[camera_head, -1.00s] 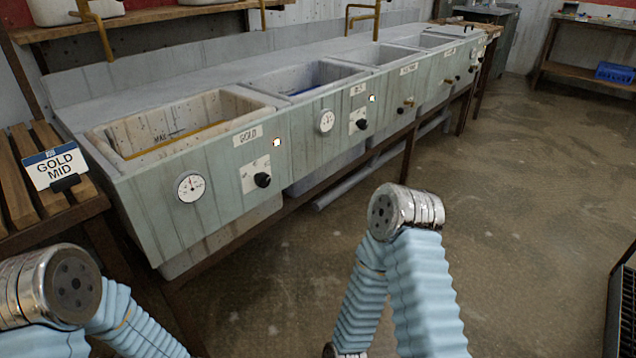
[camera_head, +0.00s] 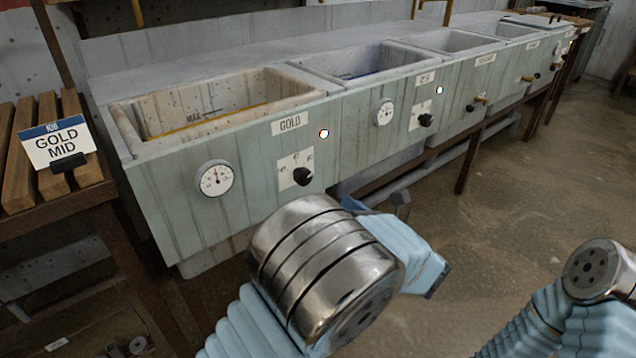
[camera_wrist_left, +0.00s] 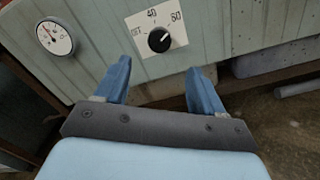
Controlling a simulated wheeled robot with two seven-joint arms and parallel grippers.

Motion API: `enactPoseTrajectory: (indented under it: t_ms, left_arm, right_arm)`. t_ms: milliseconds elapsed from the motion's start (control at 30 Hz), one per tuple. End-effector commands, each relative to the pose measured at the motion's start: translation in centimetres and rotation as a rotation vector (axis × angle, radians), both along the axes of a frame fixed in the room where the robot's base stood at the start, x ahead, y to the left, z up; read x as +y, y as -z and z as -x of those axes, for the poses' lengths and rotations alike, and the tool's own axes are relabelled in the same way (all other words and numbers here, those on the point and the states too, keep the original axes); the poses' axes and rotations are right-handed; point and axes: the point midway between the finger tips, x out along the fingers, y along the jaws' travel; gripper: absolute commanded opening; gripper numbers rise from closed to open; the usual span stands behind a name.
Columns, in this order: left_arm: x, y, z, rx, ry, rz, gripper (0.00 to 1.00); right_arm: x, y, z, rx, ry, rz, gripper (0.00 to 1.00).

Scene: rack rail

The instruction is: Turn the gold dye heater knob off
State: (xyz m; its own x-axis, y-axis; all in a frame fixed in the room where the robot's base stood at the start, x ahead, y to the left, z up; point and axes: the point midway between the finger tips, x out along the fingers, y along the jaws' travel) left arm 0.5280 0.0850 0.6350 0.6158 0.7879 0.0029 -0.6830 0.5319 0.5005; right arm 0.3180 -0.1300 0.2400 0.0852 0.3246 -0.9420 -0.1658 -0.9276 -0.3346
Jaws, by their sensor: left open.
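The gold dye heater knob (camera_head: 303,176) is a black round knob on a white dial plate below the GOLD label (camera_head: 290,123). The small lamp (camera_head: 323,133) by the label glows. My left gripper (camera_wrist_left: 160,72) is open and empty, its blue fingers spread below the knob and apart from it. My right gripper is out of view.
A round gauge (camera_head: 216,179) sits left of the knob. Other vats with similar knobs (camera_head: 426,120) continue to the right. A wooden rack with a GOLD MID sign (camera_head: 58,143) stands at left. Floor in front of the vats (camera_head: 420,220) is open.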

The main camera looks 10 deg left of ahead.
Motion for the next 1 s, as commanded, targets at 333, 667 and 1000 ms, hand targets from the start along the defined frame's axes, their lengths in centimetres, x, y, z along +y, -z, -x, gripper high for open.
enactPoseTrajectory:
  t_ms: [333, 667, 1000]
  left_arm:
    - [6.2, 0.2, -4.7, 0.001, -0.004, 0.003, 0.69]
    - [8.1, 0.1, -6.3, 0.000, -0.001, 0.002, 0.69]
    - [8.1, 0.1, -6.3, 0.001, -0.001, 0.003, 0.47]
  right_arm:
    - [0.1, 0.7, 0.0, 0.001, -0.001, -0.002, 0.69]
    - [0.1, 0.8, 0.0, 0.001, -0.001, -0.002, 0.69]
    - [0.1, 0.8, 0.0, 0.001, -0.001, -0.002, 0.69]
